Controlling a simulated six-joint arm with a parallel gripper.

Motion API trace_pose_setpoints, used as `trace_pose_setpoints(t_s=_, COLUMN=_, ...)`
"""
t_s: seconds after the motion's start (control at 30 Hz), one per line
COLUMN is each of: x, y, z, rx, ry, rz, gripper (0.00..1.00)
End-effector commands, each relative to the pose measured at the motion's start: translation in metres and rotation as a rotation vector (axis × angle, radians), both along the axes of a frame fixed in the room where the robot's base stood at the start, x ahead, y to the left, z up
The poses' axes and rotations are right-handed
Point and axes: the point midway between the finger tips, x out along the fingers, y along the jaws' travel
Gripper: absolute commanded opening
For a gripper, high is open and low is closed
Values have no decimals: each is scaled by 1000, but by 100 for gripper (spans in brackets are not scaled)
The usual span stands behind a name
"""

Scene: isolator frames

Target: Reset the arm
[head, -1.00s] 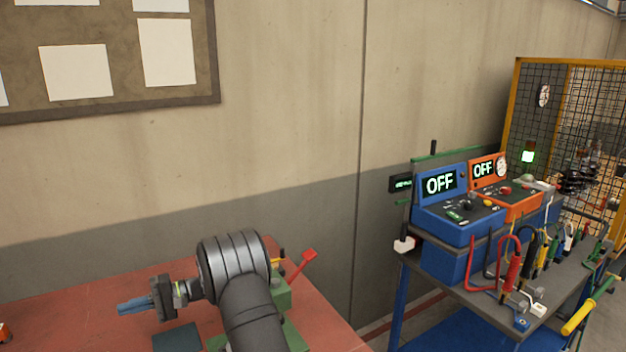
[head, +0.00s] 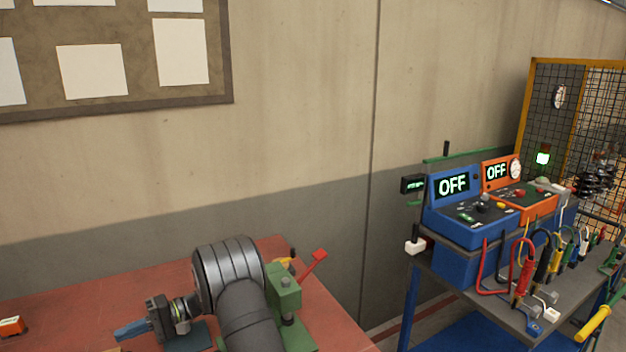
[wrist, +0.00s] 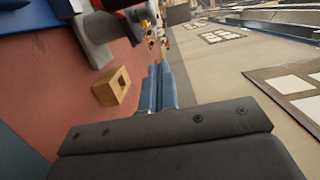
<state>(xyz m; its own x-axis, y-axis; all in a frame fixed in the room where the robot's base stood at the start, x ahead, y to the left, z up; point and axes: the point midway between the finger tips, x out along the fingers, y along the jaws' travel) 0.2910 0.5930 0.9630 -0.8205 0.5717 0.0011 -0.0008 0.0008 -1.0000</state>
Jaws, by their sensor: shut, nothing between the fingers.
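My gripper (head: 131,330) is at the lower left of the head view, above the red bench top (head: 45,297). Its blue fingers point left and are together, with nothing between them. In the wrist view the blue fingers (wrist: 158,88) also lie side by side and empty. My arm reaches in from the bottom of the head view and hides part of the bench and of the green fixture behind it.
A green fixture (head: 284,290) with a red-tipped lever (head: 318,256) stands right beside my arm. An orange block (head: 11,326) lies at the bench's left. A wooden block with a square hole (wrist: 112,87) shows in the wrist view. A cart carries blue and orange units reading OFF (head: 453,186).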

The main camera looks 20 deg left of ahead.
Motion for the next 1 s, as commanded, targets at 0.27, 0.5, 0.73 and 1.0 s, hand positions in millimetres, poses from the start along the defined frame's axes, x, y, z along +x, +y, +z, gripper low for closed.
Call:
trace_pose_setpoints(t_s=0.27, x=-3, y=-18, z=1, rx=-1, ry=1, rz=-131, gripper=0)
trace_pose_setpoints(t_s=0.5, x=-8, y=-32, z=0, rx=-2, ry=1, rz=-254, gripper=0)
trace_pose_setpoints(t_s=0.73, x=-20, y=-55, z=0, rx=-1, ry=1, rz=-268, gripper=0)
trace_pose_setpoints(t_s=1.0, x=-27, y=-63, z=0, rx=-1, ry=1, rz=-267, gripper=0)
